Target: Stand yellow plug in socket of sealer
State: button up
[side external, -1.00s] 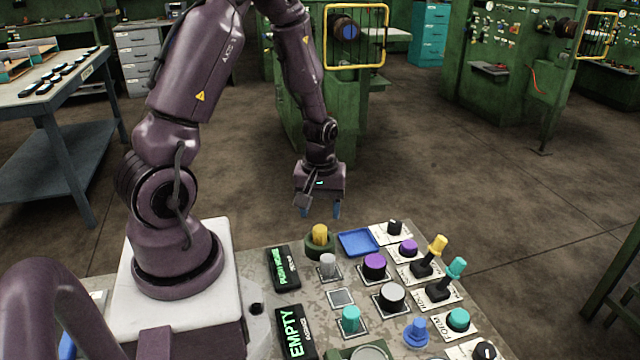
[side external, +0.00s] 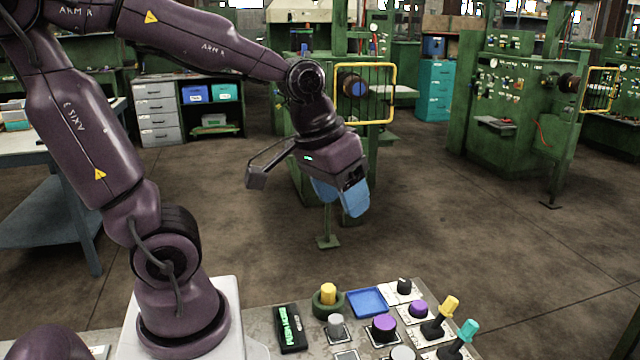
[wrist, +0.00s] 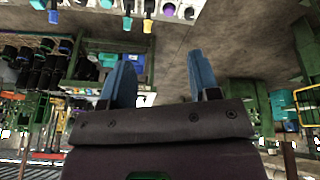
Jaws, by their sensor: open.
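The yellow plug (side external: 328,291) stands upright in a dark green round ring (side external: 341,306) on the panel, beside a black display with green lettering (side external: 290,328). I cannot tell how deep it sits, and no label marks the sealer or its socket. My gripper (side external: 340,200) is open and empty, well above the panel and tilted, with blue fingers. In the wrist view, my gripper's two blue fingers (wrist: 160,75) are spread apart with nothing between them.
A blue tray (side external: 368,301) lies right of the ring. A grey knob (side external: 336,324), a purple button (side external: 384,326), a yellow lever (side external: 449,306) and a teal lever (side external: 467,331) crowd the panel nearby. The air around my gripper is clear.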

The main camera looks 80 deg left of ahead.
jog(key=s+d+r+m+t, duration=0.1)
jog(key=s+d+r+m, duration=0.2)
jog(key=s+m, duration=0.1)
jog(key=shift+d+r+t, duration=0.3)
jog(key=shift+d+r, duration=0.1)
